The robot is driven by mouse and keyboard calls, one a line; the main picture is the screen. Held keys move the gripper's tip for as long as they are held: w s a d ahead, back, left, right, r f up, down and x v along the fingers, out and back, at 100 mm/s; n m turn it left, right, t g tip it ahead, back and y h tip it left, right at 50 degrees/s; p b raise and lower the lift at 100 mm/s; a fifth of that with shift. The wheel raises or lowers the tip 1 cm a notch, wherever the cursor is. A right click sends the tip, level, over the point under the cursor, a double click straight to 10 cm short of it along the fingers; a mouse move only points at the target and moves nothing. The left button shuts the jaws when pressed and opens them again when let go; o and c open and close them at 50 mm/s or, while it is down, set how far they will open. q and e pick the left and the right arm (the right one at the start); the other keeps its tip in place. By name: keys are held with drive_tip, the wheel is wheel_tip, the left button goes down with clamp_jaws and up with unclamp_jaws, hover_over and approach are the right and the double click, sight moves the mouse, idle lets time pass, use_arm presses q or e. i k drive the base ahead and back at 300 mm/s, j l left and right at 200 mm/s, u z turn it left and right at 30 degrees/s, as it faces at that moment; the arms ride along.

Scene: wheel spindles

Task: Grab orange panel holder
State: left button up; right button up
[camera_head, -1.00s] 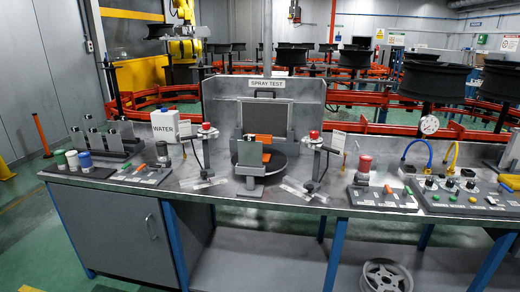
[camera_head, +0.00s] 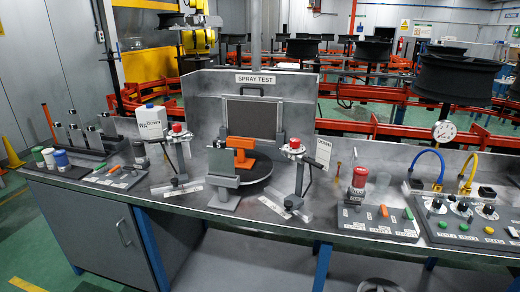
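An orange panel holder (camera_head: 242,146) stands at the middle of the workbench, in front of the spray test booth. It sits on or just behind a grey plate stand (camera_head: 222,170), which hides part of it. A dark round turntable (camera_head: 255,174) is beneath and behind it. Neither of my grippers shows in the head view.
The spray test booth (camera_head: 205,96) rises behind the holder. Red-buttoned posts stand left (camera_head: 178,130) and right (camera_head: 294,146) of it. A control panel (camera_head: 455,218) fills the bench's right end. A white water container (camera_head: 149,118) and colored cylinders (camera_head: 61,158) are at left.

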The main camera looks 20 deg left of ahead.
sight(242, 144)
drive_tip(key=i+l+z, duration=0.1)
drive_tip(key=i+l, duration=0.55)
drive_tip(key=i, duration=0.1)
